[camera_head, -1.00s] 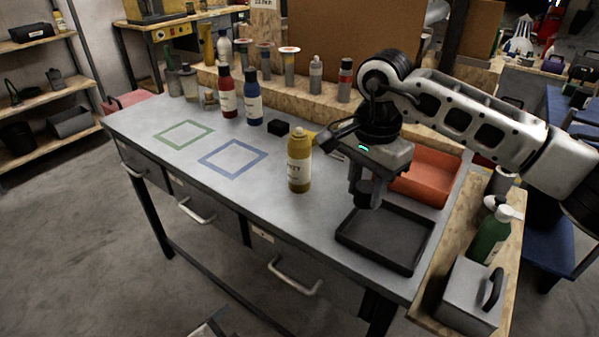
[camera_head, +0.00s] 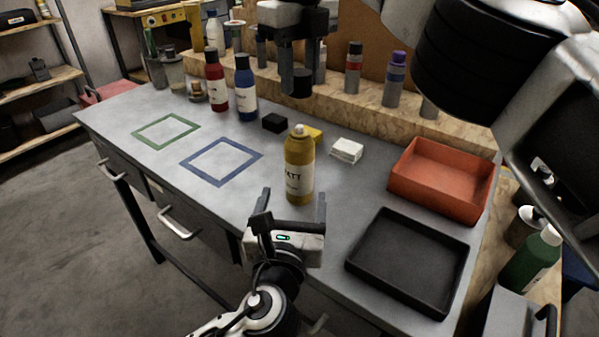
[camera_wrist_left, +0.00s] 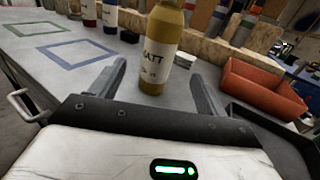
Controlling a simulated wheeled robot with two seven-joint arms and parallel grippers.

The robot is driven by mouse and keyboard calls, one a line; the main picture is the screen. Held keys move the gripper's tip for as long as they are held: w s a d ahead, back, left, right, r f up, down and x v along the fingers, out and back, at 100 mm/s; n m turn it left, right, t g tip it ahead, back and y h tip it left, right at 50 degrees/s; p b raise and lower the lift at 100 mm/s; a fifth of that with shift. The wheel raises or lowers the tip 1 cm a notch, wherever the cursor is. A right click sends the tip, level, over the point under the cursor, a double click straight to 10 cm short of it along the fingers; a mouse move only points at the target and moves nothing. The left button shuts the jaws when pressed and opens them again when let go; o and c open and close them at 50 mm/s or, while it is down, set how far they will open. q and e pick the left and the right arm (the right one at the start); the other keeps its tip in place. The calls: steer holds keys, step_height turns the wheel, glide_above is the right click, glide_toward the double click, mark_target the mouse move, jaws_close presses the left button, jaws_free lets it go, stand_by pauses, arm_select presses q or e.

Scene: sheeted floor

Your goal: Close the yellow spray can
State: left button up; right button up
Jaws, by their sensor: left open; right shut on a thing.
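The yellow spray can (camera_head: 299,168) stands upright on the grey workbench with no cap on; its nozzle shows on top. It also shows in the left wrist view (camera_wrist_left: 160,50), between and beyond the fingers. My left gripper (camera_head: 290,208) is open at the bench's front side, its fingers pointing at the can's lower body. Contact cannot be told. My right gripper (camera_head: 300,82) is shut on a black cap (camera_head: 301,88) and holds it above and behind the can, apart from it.
A black tray (camera_head: 352,264) and an orange bin (camera_head: 399,187) lie right of the can. A black block (camera_head: 275,122), a white stack (camera_head: 347,150) and a yellow item (camera_head: 314,134) lie behind it. Red (camera_head: 215,85) and blue (camera_head: 245,90) bottles stand further back. Green and blue taped squares are empty.

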mark_target(301, 160)
arm_select(q)
steer(key=w, duration=0.4)
steer(key=w+d, duration=0.1)
steer(key=w, duration=0.7)
steer(key=shift+d, duration=0.2)
steer(key=c, duration=1.4)
steer(key=shift+c, duration=0.2)
arm_select(e)
steer(key=shift+w+f, duration=0.1)
steer(key=shift+f, duration=2.4)
steer(key=shift+f, duration=0.85)
steer(key=shift+f, duration=0.65)
